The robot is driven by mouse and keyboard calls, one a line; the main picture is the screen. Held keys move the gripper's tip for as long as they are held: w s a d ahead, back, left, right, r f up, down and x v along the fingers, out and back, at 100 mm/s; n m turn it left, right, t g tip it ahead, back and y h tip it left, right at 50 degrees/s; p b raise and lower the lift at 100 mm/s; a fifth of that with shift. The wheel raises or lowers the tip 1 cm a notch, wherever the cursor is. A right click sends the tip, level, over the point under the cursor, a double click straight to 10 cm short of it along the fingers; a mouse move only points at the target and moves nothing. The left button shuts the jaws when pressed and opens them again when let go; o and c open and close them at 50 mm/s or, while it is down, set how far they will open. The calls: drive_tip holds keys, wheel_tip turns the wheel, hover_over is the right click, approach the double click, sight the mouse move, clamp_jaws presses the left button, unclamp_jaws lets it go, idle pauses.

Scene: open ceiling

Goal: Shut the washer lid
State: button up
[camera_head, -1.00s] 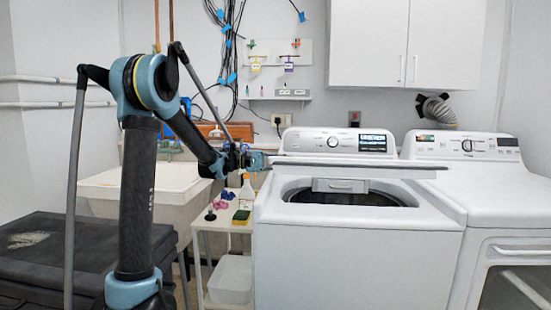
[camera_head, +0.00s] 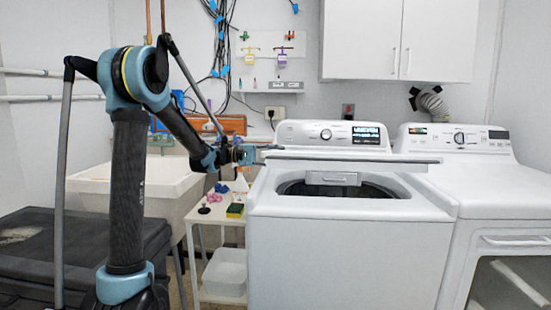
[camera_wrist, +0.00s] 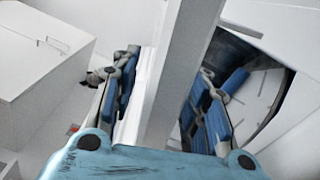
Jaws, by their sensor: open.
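The white washer (camera_head: 345,250) stands in the middle of the head view with its top opening and dark drum (camera_head: 300,188) uncovered. Its lid (camera_head: 350,157) shows almost edge-on as a thin grey strip above the opening, below the console. My gripper (camera_head: 258,153) is at the lid's left end. In the wrist view my gripper (camera_wrist: 163,105) is open, with one blue finger on each side of the pale lid edge (camera_wrist: 182,70). The drum opening (camera_wrist: 265,85) shows to the right of that edge. I cannot tell whether either finger touches the lid.
A second white machine (camera_head: 500,215) stands close on the right. On the left are a small white shelf cart (camera_head: 212,212) with bottles and a sponge, a sink (camera_head: 90,180) and a dark box (camera_head: 35,225). A white wall cabinet (camera_head: 400,40) hangs above.

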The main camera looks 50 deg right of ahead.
drive_tip(key=v, duration=1.2)
drive_tip(key=shift+c, duration=0.3)
